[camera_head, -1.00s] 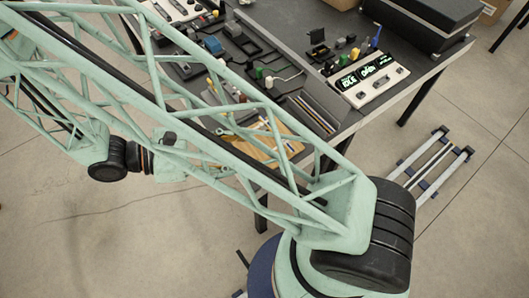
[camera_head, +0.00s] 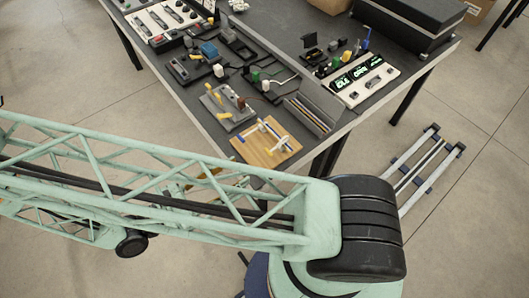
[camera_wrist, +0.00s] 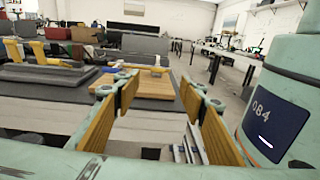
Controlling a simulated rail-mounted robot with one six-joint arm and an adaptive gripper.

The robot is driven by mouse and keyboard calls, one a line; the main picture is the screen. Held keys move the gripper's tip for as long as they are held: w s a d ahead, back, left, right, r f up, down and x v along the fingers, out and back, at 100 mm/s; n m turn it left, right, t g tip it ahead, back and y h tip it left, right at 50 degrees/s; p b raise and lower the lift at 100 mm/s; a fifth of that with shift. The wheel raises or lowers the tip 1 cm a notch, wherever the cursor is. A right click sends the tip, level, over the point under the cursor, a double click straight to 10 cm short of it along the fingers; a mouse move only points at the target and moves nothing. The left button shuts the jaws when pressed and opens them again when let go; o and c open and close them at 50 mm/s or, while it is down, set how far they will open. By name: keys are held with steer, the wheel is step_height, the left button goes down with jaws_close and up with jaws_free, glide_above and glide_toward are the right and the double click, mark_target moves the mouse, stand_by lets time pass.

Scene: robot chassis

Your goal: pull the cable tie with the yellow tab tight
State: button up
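A wooden board (camera_head: 265,143) lies at the near corner of the dark table in the head view, with small white upright parts and yellow and blue bits on it. The yellow bit (camera_head: 262,124) may be the cable tie's tab; it is too small to be sure. In the head view my arm mostly hides the gripper.
A grey block with yellow parts (camera_head: 229,107) and a slotted tray (camera_head: 312,110) lie beside the board. A panel with lit displays (camera_head: 360,80) stands at the right. Several devices and cables fill the table farther back.

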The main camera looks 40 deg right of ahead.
mark_target(269, 151)
steer(key=shift+a+f+n+t, duration=0.25)
steer(key=shift+f+n+t, duration=0.15)
steer(key=shift+f+t, duration=0.1)
steer(key=shift+s+d, duration=0.1)
steer(key=shift+d, duration=0.1)
steer(key=shift+d+b, duration=0.85)
steer(key=shift+d, duration=5.85)
steer(key=shift+c, duration=0.4)
